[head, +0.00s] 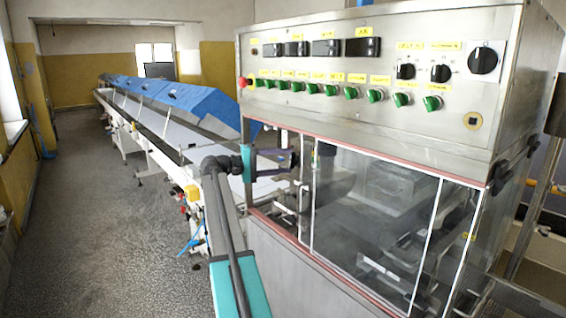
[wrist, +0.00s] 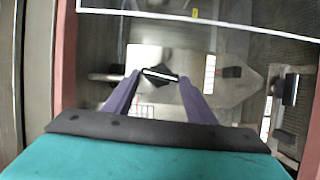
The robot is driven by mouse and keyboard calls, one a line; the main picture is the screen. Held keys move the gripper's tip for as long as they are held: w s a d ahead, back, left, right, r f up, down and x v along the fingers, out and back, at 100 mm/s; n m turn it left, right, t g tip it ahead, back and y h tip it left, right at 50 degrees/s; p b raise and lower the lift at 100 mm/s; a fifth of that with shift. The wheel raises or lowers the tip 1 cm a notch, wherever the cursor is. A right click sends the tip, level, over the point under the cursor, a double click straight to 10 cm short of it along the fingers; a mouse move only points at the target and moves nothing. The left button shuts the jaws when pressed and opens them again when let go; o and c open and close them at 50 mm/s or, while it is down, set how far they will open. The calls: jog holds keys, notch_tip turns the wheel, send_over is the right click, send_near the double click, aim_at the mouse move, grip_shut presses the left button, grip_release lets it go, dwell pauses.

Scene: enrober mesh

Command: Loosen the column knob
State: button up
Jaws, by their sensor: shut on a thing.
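The column knob (wrist: 159,73) is a small black knob on a pale steel plate (wrist: 215,95), seen in the wrist view between my fingertips. My gripper (wrist: 158,77) has two purple fingers, one on each side of the knob, and is shut on it. In the head view, my gripper (head: 287,158) reaches right from the teal wrist to the left end of the steel machine, beside the clear guard. The knob is too small and too covered there to make out clearly.
A clear guard panel (head: 375,215) with white edges fronts the machine, under a control panel (head: 380,75) with several green switches. A long conveyor (head: 165,115) with blue covers runs behind; floor at left is clear.

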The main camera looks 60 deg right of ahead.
dwell(0.9)
jog(key=o, duration=1)
jog(key=shift+o, duration=0.2)
jog(key=shift+w, duration=0.1)
jog(key=b+v, duration=0.3)
jog(key=v, duration=1)
jog(key=shift+w+a+b, duration=0.2)
jog(key=shift+a+b, duration=0.1)
jog(key=shift+a, duration=0.05)
